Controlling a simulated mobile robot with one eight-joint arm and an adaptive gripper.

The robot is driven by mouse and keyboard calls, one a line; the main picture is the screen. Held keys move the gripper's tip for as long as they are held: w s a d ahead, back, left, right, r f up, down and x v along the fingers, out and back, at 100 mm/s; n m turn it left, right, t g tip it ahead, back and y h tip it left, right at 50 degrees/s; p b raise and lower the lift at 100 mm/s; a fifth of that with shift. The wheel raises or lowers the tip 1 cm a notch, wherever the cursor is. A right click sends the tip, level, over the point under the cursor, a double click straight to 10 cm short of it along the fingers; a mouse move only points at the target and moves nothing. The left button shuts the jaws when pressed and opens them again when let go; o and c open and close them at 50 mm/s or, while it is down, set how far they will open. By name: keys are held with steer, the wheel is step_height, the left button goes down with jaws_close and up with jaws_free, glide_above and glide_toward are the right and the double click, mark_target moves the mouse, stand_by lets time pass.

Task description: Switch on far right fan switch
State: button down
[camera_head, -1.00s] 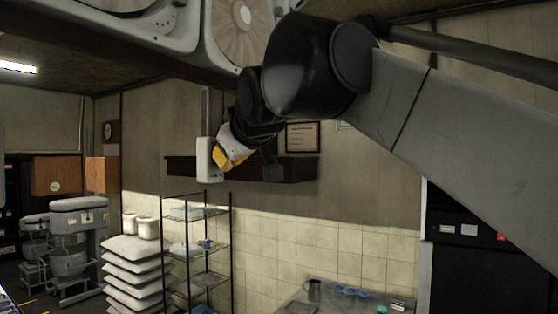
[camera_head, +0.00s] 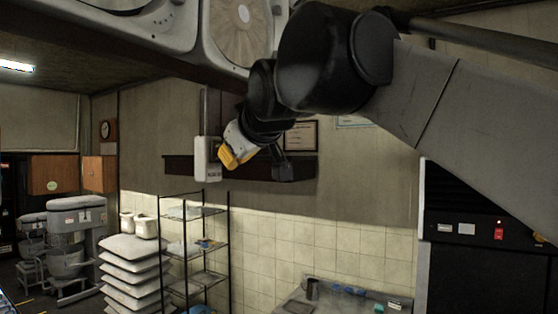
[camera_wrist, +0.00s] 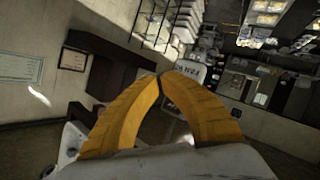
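A pale box (camera_head: 207,160) hangs from the fan housing in the head view, left of my gripper (camera_head: 222,161). Its individual fan switches cannot be made out. My gripper's yellow fingers point left and down beside the box's right side; I cannot tell whether they touch it. In the wrist view my gripper (camera_wrist: 160,79) has its two curved yellow fingers meeting at the tips, with nothing visible between them. A pale lettered panel (camera_wrist: 190,70), apparently the same box, shows just beyond the tips, its lower part hidden by the fingers.
Round fans (camera_head: 238,30) in a pale housing hang above my arm. A dark wall shelf (camera_head: 180,169) runs behind my gripper. A wire rack (camera_head: 194,240) and stacked sacks (camera_head: 130,270) stand below. A dark cabinet (camera_head: 470,270) stands at the right.

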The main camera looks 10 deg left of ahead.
steer(key=shift+s+d+r, duration=0.1)
steer(key=shift+s+d, duration=0.2)
steer(key=shift+d, duration=0.45)
steer(key=shift+s+d+r, duration=0.1)
steer(key=shift+s+d, duration=0.25)
steer(key=shift+d, duration=0.4)
steer(key=shift+s+d+r, duration=0.1)
steer(key=shift+s+d, duration=0.2)
steer(key=shift+d, duration=0.45)
